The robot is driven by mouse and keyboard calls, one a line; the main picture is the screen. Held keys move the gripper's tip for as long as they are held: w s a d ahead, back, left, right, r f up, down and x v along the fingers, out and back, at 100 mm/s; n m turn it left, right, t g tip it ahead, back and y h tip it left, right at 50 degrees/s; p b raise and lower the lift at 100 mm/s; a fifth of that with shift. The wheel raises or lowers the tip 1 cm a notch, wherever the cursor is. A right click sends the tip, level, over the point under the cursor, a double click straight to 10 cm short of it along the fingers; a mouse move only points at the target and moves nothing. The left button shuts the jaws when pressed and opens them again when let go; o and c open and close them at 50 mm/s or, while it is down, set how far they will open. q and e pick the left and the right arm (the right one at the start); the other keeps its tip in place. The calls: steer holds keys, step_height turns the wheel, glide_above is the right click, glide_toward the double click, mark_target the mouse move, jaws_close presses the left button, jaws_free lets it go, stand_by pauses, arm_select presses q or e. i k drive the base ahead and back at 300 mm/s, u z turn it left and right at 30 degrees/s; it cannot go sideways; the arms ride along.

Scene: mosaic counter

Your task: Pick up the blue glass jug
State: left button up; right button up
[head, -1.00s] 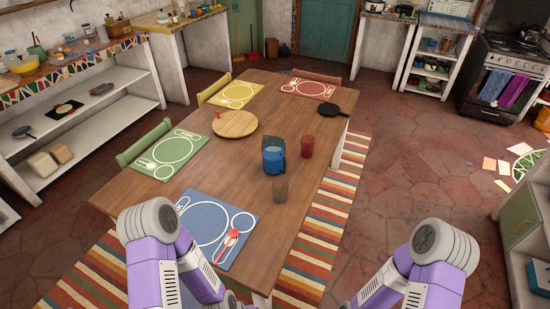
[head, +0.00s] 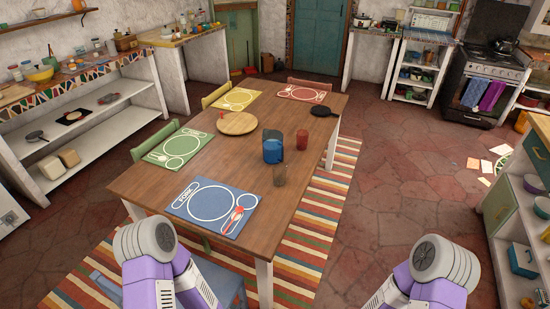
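The blue glass jug (head: 272,150) stands upright on the wooden table (head: 222,163), right of the table's middle. A red cup (head: 302,139) stands behind it to the right, and a clear brownish glass (head: 279,175) stands just in front of it. Two of my purple and grey arm parts show at the bottom left and bottom right, short of the table. Neither of my grippers is in the picture, and nothing of mine touches the jug.
Placemats in blue (head: 185,203), green (head: 163,156), yellow (head: 232,105) and red (head: 305,94) lie along the table. A round wooden board (head: 237,123) and a black pan (head: 323,111) lie behind the jug. Chairs stand along the left side.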

mark_target(273, 140)
steer(key=z, duration=0.75)
steer(key=i, duration=0.85)
steer(key=z, duration=0.45)
steer(key=i, duration=1.1)
steer(key=u, duration=0.7)
